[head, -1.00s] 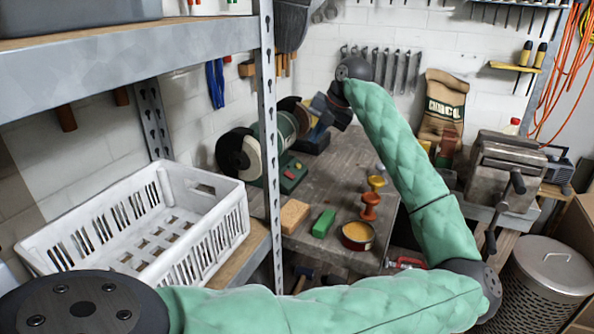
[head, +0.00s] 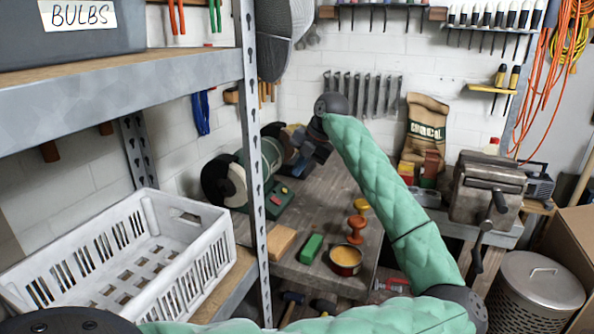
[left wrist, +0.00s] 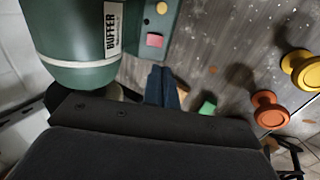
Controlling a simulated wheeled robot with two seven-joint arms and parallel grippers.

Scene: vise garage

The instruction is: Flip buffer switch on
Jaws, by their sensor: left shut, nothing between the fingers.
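The green buffer (head: 238,172) with its pale wheels stands on the workbench behind the shelf post. Its base carries a red button (head: 277,199) and a yellow one. In the left wrist view, the buffer's green housing (left wrist: 80,40) with a "BUFFER" label fills the upper left. The pinkish-red button (left wrist: 155,40) and yellow button (left wrist: 162,8) sit on its green base. My left gripper (head: 314,150) is over the bench, right of the buffer. Its fingers (left wrist: 162,86) are shut and empty, pointing near the base below the red button. My right gripper is out of view.
A green block (head: 311,248), a tan block (head: 281,242), an orange-red spool (head: 355,229) and a yellow-filled tin (head: 345,260) stand on the bench (head: 325,205). The metal shelf post (head: 254,170) and white crate (head: 215,245) stand nearer on the left.

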